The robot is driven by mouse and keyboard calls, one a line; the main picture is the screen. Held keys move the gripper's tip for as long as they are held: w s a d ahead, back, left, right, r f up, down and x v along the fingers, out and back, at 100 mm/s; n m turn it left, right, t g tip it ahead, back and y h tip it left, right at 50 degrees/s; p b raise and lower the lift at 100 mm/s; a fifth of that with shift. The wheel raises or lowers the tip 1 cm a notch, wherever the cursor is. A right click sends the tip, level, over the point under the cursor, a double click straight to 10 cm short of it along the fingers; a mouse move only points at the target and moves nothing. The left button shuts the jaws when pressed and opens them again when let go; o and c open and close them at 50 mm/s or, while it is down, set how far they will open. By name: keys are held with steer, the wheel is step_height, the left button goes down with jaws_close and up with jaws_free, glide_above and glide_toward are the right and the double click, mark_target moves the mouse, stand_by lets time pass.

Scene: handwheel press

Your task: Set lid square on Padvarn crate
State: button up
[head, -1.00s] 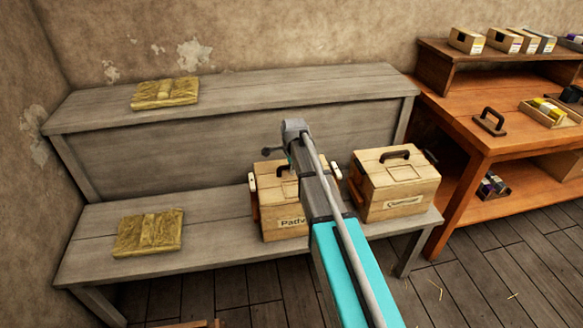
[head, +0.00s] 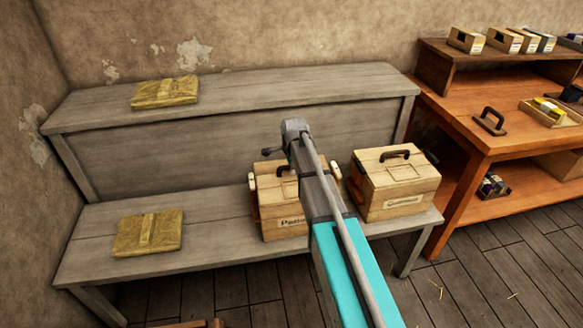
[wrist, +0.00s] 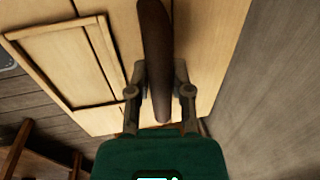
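The Padvarn crate (head: 285,225) is a pale wooden box on the lower grey bench in the head view. Its label is partly cut off by my arm. The lid (head: 264,182) is at the crate's top; my arm hides its right part, so I cannot tell whether it sits square. In the wrist view the lid (wrist: 215,45) is pale wood with a raised rectangular frame. Its brown bar handle (wrist: 155,45) runs between the fingers of my gripper (wrist: 160,82). The fingers lie close against both sides of the handle. The fingertips are hidden in the head view.
A similar lidded crate (head: 395,195) stands close on the right. Straw-coloured pads lie on the lower bench (head: 148,232) and upper shelf (head: 165,92). An orange workbench (head: 465,140) at the right holds a loose handled piece (head: 489,122) and small boxes.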

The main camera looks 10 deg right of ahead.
steer(key=o, duration=0.5)
steer(key=shift+r, duration=0.1)
step_height(320, 180, up, 6)
steer(key=p, duration=0.6)
steer(key=s+r+p, duration=0.7)
steer(key=s, duration=0.5)
steer(key=shift+s+d+t, duration=0.3)
steer(key=shift+s+d, duration=0.1)
steer(key=shift+r, duration=0.1)
steer(key=shift+r+p, duration=0.5)
steer(key=shift+p, duration=0.05)
